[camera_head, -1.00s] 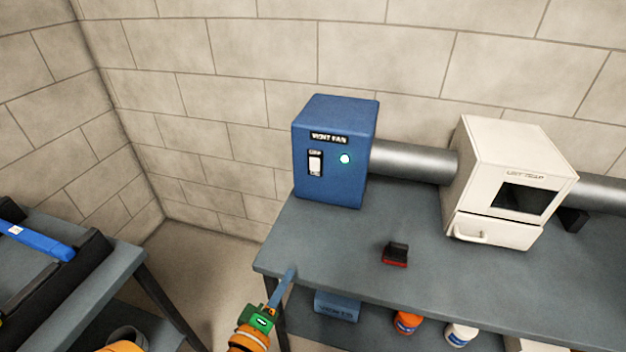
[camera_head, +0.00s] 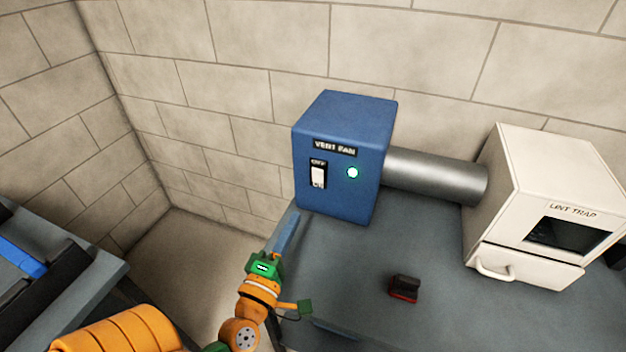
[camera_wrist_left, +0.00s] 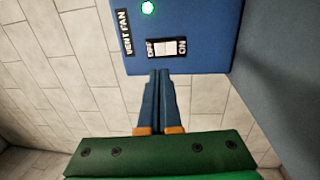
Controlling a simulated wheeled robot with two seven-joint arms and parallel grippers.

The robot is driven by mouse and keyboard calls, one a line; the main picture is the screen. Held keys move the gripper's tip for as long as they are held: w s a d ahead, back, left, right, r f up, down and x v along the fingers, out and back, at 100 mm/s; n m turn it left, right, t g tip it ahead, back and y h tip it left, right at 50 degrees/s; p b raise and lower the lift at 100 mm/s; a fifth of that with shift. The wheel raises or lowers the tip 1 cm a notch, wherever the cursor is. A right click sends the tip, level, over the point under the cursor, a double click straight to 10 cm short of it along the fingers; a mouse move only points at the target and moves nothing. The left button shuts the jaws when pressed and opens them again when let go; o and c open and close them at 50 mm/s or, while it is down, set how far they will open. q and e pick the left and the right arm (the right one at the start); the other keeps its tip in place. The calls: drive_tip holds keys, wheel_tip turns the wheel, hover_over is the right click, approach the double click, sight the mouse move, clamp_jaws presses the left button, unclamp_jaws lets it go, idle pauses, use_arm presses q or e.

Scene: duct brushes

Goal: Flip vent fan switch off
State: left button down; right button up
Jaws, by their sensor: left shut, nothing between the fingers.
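The blue vent fan box (camera_head: 335,190) stands on the bench against the wall. Its front carries a white switch (camera_head: 319,177) in a black plate, and a lit green light (camera_head: 352,173) beside it. In the left wrist view the switch (camera_wrist_left: 171,48) lies between the OFF and ON labels; I cannot tell which way it is tipped. My left gripper (camera_head: 292,216) is shut and empty, with its blue fingers pointing up at the box, below and left of the switch. In the left wrist view its tips (camera_wrist_left: 160,73) overlap the box's edge; contact is unclear. My right gripper is out of view.
A metal duct (camera_head: 435,175) joins the box to the white lint trap (camera_head: 545,215) at right. A small black and red object (camera_head: 404,288) lies on the grey bench (camera_head: 350,270). Another table with a blue item (camera_head: 20,258) stands at left.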

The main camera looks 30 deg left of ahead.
sight(317, 173)
use_arm(q)
drive_tip(key=p+x, duration=0.1)
drive_tip(key=x, duration=1)
drive_tip(key=shift+w+p, duration=0.3)
drive_tip(key=shift+r, duration=0.1)
